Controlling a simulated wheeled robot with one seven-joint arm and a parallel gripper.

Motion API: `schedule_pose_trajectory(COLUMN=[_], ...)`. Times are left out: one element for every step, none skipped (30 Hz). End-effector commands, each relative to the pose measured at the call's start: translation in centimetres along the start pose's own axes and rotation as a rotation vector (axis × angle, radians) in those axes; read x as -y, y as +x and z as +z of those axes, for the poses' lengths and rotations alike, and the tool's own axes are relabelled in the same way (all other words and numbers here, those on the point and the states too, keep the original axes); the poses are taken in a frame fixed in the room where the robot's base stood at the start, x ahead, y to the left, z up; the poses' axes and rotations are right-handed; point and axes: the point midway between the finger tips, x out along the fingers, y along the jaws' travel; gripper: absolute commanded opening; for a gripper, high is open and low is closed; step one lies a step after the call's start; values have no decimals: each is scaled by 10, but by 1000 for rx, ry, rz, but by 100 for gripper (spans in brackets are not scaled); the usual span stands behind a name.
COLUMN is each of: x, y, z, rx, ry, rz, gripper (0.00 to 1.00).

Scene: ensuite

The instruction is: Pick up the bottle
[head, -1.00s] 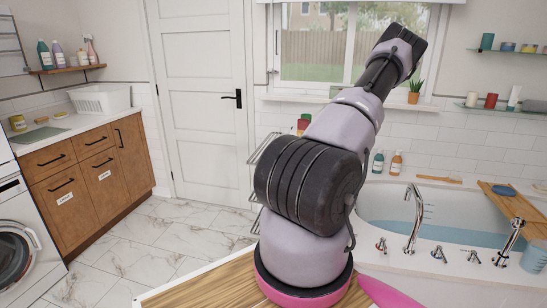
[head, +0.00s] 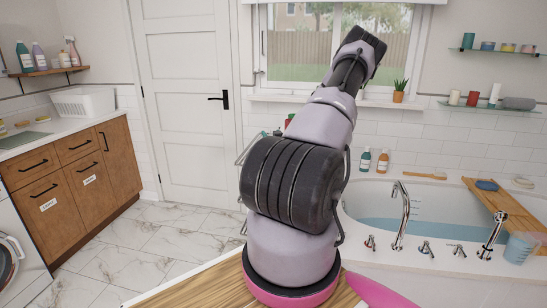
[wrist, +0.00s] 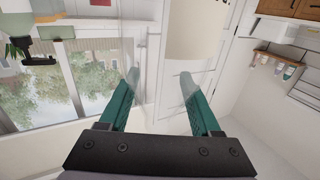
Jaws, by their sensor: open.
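Several bottles are in view, and I cannot tell which one the task means. A teal bottle (head: 365,160) and an orange-brown bottle (head: 382,162) stand side by side on the bathtub's back ledge. A dark teal bottle (head: 25,57), a lilac bottle (head: 39,57) and a pinkish spray bottle (head: 71,51) stand on the wall shelf at left. My gripper (wrist: 160,78) is open and empty in the wrist view, its two teal fingers apart. It is far from all bottles. In the head view my arm reaches up before the window, its fingers not discernible.
The bathtub (head: 430,258) with water and taps is at right, with a wooden tray (head: 492,205) across it. Wooden cabinets (head: 88,185) and a white basket (head: 84,102) are at left. The marble floor (head: 160,240) before the door (head: 184,60) is clear.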

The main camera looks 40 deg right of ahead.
Motion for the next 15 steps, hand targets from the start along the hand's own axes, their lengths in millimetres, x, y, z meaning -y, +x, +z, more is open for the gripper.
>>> schedule_pose_trajectory(x=[0, 0, 0, 0, 0, 0, 0, 0, 0, 0, 0, 0, 0, 0, 0], y=[0, 0, 0, 0, 0, 0, 0, 0, 0, 0, 0, 0, 0, 0, 0], z=[0, 0, 0, 0, 0, 0, 0, 0, 0, 0, 0, 0, 0, 0, 0], rx=[0, 0, 0, 0, 0, 0, 0, 0, 0, 0, 0, 0, 0, 0, 0], ry=[0, 0, 0, 0, 0, 0, 0, 0, 0, 0, 0, 0, 0, 0, 0], rz=[0, 0, 0, 0, 0, 0, 0, 0, 0, 0, 0, 0, 0, 0, 0], gripper=[64, 64, 64, 64, 57, 42, 30, 19, 3, 0, 0, 0, 0, 0, 0])
